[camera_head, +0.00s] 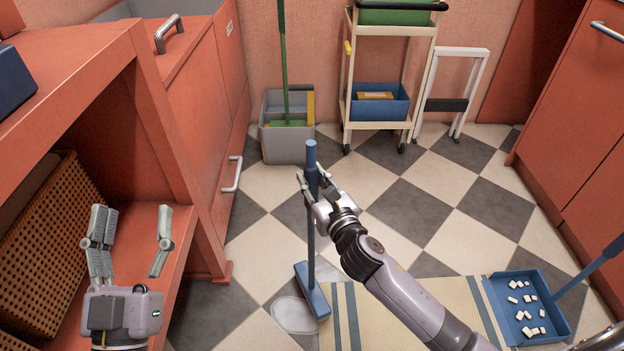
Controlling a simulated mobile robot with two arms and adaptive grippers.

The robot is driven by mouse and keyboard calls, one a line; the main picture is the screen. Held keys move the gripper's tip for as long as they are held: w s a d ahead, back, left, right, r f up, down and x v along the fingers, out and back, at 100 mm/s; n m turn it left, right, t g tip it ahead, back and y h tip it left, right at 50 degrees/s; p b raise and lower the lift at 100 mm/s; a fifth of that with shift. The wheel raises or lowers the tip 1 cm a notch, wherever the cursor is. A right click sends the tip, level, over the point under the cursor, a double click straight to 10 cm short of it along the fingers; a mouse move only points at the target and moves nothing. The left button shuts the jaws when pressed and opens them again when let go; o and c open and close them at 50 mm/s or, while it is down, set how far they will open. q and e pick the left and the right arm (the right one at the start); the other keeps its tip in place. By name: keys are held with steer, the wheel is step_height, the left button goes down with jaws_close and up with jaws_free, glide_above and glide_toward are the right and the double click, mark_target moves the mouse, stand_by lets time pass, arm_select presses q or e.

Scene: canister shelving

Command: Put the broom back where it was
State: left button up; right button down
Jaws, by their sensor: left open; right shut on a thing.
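The blue broom (311,240) stands upright in the middle of the view, its wide head (312,290) low over the floor beside the striped mat. I cannot tell whether the head touches the floor. My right gripper (308,187) is shut on the broom's handle near its top. My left gripper (130,235) is open and empty at the lower left, in front of the red shelf unit. A grey bucket (287,145) with a green-handled mop (284,70) in it stands against the back wall.
A blue dustpan (496,296) with several white bits lies at the right on the striped mat (410,292). A pale puddle-like patch (294,314) is by the broom head. A cart (377,128) and a step stool (470,52) stand at the back. The checkered floor between is clear.

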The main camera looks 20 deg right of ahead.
steer(key=c, duration=1.3)
jaws_free()
steer(key=shift+f, duration=0.1)
steer(key=shift+c, duration=0.2)
